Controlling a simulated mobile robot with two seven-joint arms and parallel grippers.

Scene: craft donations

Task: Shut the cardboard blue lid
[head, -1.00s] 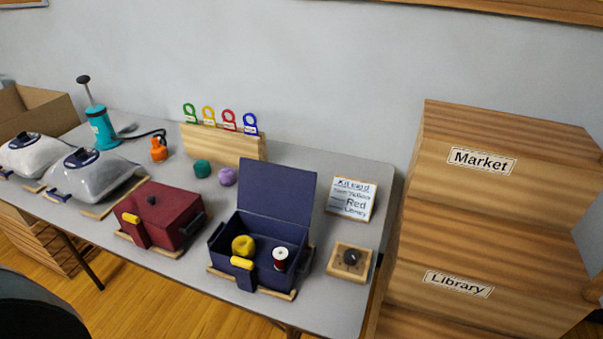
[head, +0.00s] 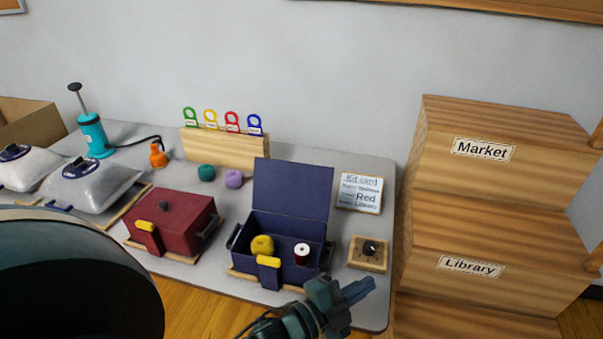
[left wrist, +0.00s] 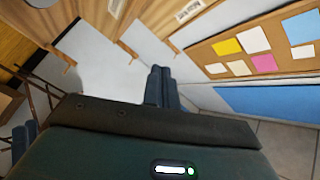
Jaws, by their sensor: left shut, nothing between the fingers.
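The dark blue box (head: 284,275) stands on the table in the head view, with its blue lid (head: 292,189) raised upright at the back. Inside it are a yellow yarn ball (head: 262,245) and a white-capped dark red spool (head: 301,253). A yellow catch (head: 268,262) is on its front. My left gripper (head: 362,288) is shut and empty, in front and to the right of the box, below the small wooden dial block. Its closed fingers also show in the left wrist view (left wrist: 160,88).
A closed red box (head: 180,215) stands left of the blue one. A wooden dial block (head: 367,254) and a kit card (head: 359,193) are to its right. A rack with coloured tags (head: 225,149) is behind. Wooden Market and Library bins (head: 480,210) stand at the right.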

